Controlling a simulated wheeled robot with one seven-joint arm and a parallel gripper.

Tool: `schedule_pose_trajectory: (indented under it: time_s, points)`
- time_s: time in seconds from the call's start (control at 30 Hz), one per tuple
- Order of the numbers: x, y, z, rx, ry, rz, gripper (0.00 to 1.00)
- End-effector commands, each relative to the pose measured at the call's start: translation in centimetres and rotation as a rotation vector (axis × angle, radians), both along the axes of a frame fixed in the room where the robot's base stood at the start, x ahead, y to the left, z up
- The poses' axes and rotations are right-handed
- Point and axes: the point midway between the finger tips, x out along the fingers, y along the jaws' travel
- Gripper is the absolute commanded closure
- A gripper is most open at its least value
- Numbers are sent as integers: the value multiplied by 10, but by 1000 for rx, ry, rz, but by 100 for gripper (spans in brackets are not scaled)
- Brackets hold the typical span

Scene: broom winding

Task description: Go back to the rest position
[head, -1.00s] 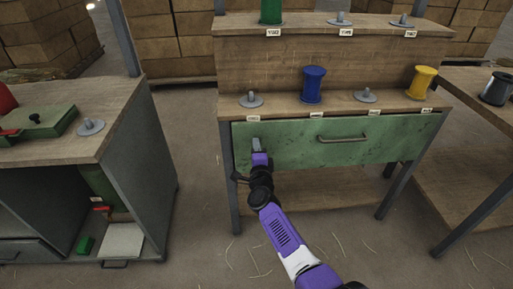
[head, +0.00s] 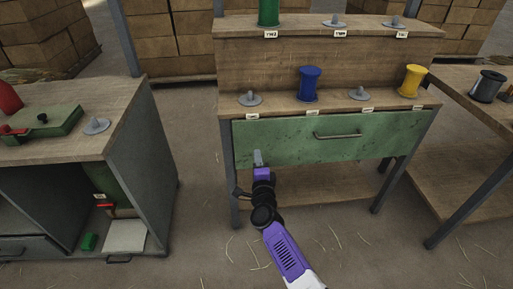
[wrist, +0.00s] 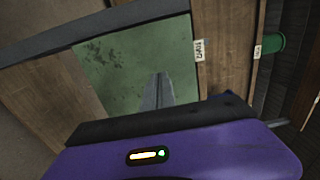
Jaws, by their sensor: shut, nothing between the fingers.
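My gripper (head: 258,157) is shut and empty. In the head view it is in front of the left part of the green drawer front (head: 350,139), below the shelf edge. Its fingers also show in the wrist view (wrist: 158,92), pointing toward the green drawer front (wrist: 130,65). I cannot tell whether the fingertips touch the drawer. The drawer looks shut, and its handle (head: 338,136) is to the right of my gripper. My purple arm reaches up from the bottom of the head view.
The shelf above the drawer bears a blue spool (head: 309,84), a yellow spool (head: 411,80) and bare pegs; a green spool (head: 268,12) stands higher. A workbench (head: 95,140) is at left, a wooden table (head: 480,100) at right. Open floor lies between bench and rack.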

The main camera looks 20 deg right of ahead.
Motion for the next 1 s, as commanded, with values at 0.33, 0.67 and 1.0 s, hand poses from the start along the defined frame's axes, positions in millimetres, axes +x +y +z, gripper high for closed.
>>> schedule_pose_trajectory:
  time_s: [0.33,0.67,1.0]
  points:
    - [-50,14,1,0,1,0,100]
    - [-57,16,0,-7,2,-1,100]
    - [-77,34,63,-366,-52,65,100]
